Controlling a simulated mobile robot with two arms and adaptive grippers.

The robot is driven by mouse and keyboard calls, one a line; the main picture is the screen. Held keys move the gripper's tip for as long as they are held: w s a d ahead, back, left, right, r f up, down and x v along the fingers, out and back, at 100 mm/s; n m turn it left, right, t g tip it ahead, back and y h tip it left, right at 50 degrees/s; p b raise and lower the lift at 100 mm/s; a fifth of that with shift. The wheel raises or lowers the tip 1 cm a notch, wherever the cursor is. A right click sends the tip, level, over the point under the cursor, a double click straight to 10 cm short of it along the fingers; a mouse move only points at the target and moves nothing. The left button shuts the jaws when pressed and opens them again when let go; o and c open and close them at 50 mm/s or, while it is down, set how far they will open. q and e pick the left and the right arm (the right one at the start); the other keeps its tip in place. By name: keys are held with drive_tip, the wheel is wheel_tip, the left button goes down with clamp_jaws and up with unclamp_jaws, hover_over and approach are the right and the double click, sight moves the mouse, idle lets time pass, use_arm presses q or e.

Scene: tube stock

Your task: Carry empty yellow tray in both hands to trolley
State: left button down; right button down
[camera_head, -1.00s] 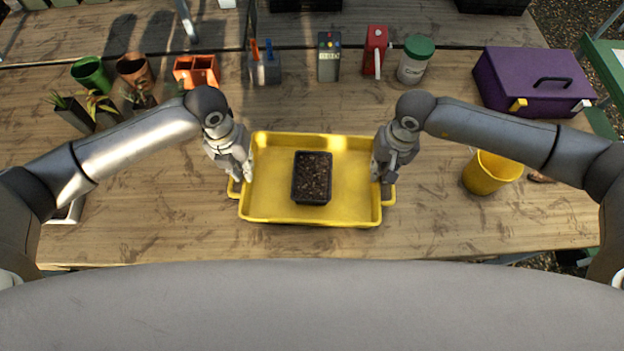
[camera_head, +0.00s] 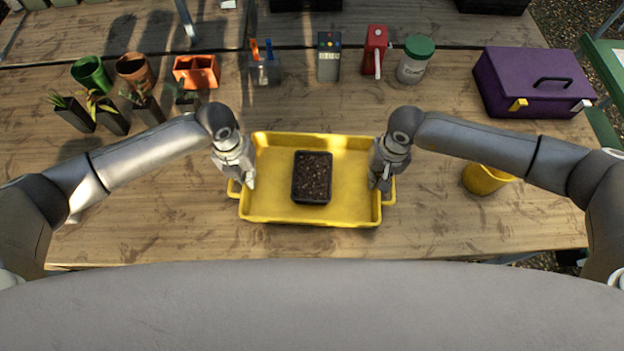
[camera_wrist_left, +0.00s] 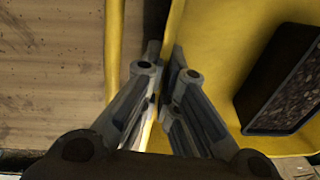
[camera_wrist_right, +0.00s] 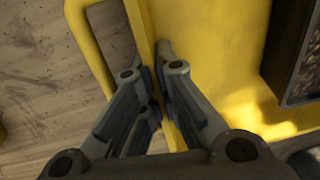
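The yellow tray (camera_head: 348,213) lies on the wooden bench in front of me. It is not empty: a black rectangular pot of dark soil (camera_head: 312,178) stands near its middle. My left gripper (camera_head: 247,180) is at the tray's left side. In the left wrist view its fingers (camera_wrist_left: 165,62) are closed on either side of the tray's wall, inside the handle bar. My right gripper (camera_head: 381,180) is at the right side. In the right wrist view its fingers (camera_wrist_right: 153,68) pinch the opposite wall. No trolley can be made out.
A yellow bucket (camera_head: 484,180) stands right of the tray, partly behind my right arm. A purple toolbox (camera_head: 505,88) is at the back right. Plant pots, an orange planter (camera_head: 196,72) and a green-lidded jar (camera_head: 415,62) line the back. Bench in front of the tray is clear.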

use_arm(q)
drive_tip(key=shift+r, duration=0.25)
use_arm(e)
drive_tip(key=shift+w+r, duration=0.1)
drive_tip(key=shift+r, duration=0.1)
